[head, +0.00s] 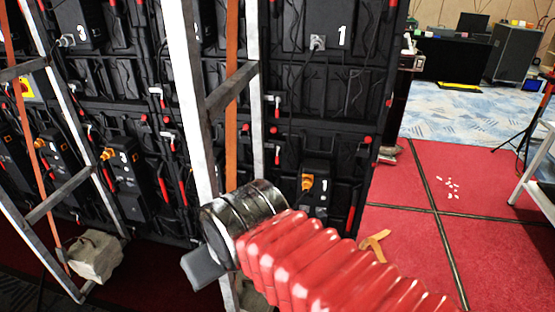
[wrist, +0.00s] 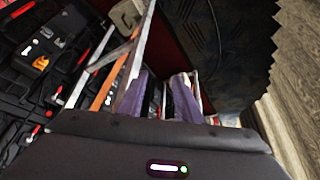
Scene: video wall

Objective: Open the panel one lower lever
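The video wall's back (head: 330,100) fills the left and middle of the head view. Its right column carries a white 1 on an upper box and on a lower box (head: 318,188) with an orange plug. Red-handled levers sit around this panel: one (head: 277,154) left of the lower box and one (head: 350,218) at its lower right. I cannot tell which is the named lower lever. My gripper (head: 205,268) is in front of the wall, left of and below the lower box, apart from these levers. In the wrist view its two fingers (wrist: 162,80) stand apart with nothing held between them.
A metal ladder frame (head: 190,110) with orange straps stands before the wall, close to my gripper. A sandbag (head: 95,255) lies at its foot. Red floor (head: 410,235) is open at the right, with small white bits. A tripod and white stand are at the far right.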

